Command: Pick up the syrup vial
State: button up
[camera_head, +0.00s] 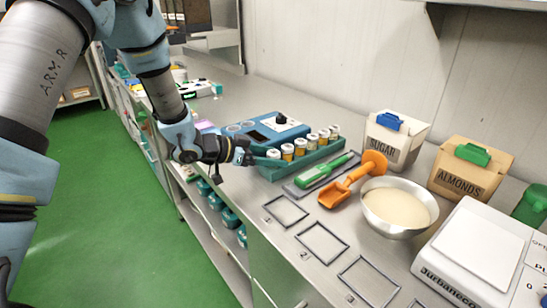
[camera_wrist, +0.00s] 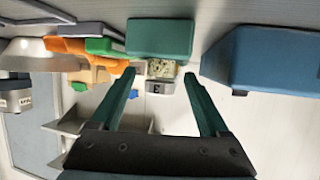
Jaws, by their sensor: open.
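Several small vials with pale caps and amber or pale contents stand in a row in a teal rack (camera_head: 300,165). The nearest vial (camera_head: 273,154) is at the rack's left end. Which one is the syrup vial I cannot tell. My gripper (camera_head: 250,157) is open, low beside that left end. In the wrist view, which looks inverted, its two green fingers (camera_wrist: 160,74) are spread apart. A vial with speckled yellowish contents and a dark mark like "E" (camera_wrist: 160,76) shows between the fingertips, in front of the teal rack (camera_wrist: 160,38). I see no contact.
A blue device (camera_head: 272,132) stands close behind the rack. A green-handled tool (camera_head: 322,172), orange scoop (camera_head: 352,180), bowl (camera_head: 398,207), sugar box (camera_head: 395,140), almonds box (camera_head: 468,172) and white scale (camera_head: 480,255) occupy the right. Outlined squares (camera_head: 322,242) on the front counter are empty.

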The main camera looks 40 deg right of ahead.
jog(key=shift+d+f, duration=0.1)
jog(key=shift+d, duration=0.15)
grip_shut()
dwell(0.5)
